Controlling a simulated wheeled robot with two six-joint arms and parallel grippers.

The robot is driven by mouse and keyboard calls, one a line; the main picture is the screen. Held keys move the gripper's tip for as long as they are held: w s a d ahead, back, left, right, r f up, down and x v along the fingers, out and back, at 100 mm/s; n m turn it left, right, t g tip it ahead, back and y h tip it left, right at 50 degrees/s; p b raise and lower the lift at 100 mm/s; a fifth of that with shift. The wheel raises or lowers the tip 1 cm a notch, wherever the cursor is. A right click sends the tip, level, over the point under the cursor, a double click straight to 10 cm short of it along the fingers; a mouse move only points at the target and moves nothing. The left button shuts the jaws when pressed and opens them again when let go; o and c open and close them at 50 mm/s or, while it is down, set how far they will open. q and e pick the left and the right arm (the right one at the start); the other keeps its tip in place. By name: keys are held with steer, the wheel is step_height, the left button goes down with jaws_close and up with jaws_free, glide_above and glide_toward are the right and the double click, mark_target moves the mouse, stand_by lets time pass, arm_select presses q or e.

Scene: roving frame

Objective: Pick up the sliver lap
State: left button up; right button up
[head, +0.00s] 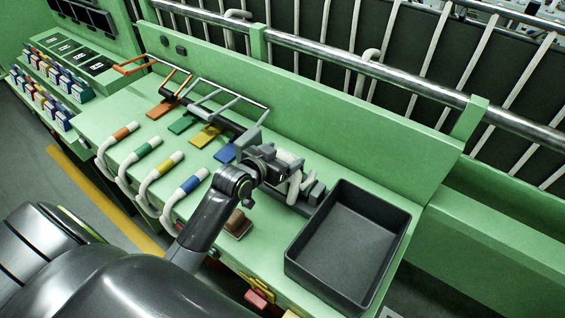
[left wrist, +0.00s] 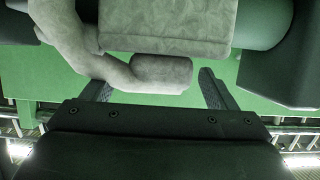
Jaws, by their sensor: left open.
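The sliver lap is a pale, fluffy wrap on the grey roller, partly hidden behind my left gripper in the head view (head: 296,186). In the left wrist view the lap (left wrist: 165,25) fills the top. Its loose tail (left wrist: 162,70) curls down and ends between the fingers. My left gripper (head: 285,165) is over the roller at the lap; in the left wrist view its two fingers (left wrist: 152,82) stand apart, one on each side of the tail end. I cannot tell whether they touch it. My right gripper is not in view.
An empty dark tray (head: 350,240) stands right of the lap on the green machine top. White slivers with orange, green, yellow and blue bands (head: 190,183) hang over the front edge at left. A brown block (head: 237,224) lies near the front edge. A metal rail runs behind.

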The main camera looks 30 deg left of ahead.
arm_select(q)
steer(key=shift+w, duration=0.15)
steer(key=c, duration=1.1)
steer(key=shift+o, duration=0.2)
